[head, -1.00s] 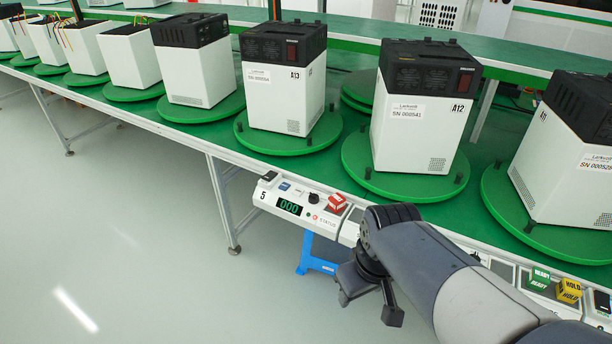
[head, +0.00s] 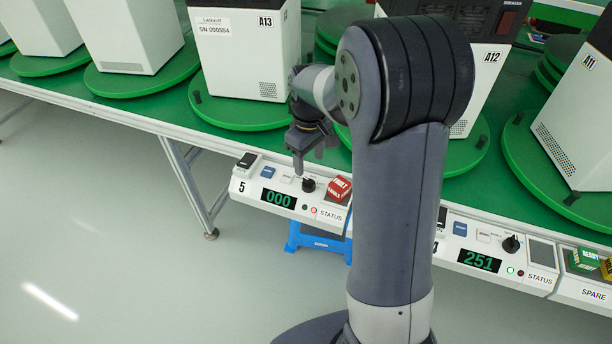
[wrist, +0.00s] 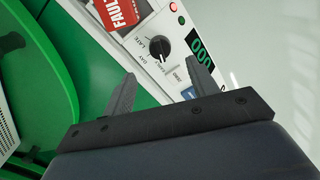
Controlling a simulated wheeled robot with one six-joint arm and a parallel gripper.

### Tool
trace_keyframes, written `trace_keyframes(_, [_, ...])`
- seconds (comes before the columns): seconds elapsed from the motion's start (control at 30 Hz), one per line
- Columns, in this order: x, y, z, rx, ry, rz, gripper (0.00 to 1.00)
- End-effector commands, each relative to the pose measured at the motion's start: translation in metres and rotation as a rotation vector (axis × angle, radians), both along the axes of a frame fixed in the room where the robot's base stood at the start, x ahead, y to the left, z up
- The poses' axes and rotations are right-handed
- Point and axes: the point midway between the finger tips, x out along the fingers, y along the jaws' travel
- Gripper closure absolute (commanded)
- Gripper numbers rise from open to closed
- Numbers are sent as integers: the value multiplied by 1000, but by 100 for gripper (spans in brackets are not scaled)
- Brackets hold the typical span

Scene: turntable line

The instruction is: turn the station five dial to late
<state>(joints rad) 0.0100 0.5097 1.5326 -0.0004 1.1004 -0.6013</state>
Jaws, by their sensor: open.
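The station five panel (head: 236,190) is a white strip along the table's front edge, marked 5, with a green display reading 000. Its black round dial (head: 308,185) also shows in the wrist view (wrist: 164,46), with small labels around it, LATE and DAY among them. I cannot tell surely which label its pointer faces. My gripper (head: 308,160) is over the panel, close to the dial. In the wrist view my gripper (wrist: 162,72) is open, its fingers apart and empty, with the dial ahead between and beyond the tips, apart from both.
A red FAULT block (head: 338,189) sits just right of the dial. It also shows in the wrist view (wrist: 118,12). The neighbouring panel (head: 452,246) reads 251. Green turntables with white units, such as A13 (head: 246,50), stand behind. Floor in front is clear at left.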

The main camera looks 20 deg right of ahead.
Motion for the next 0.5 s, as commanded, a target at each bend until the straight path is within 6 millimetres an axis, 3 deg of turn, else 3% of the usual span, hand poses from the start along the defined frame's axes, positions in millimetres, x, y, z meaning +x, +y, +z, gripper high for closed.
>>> trace_keyframes(0.2, [-1, 0, -46, 0, 4, -1, 44])
trace_keyframes(0.5, [0, 0, -79, 1, 1, -1, 44])
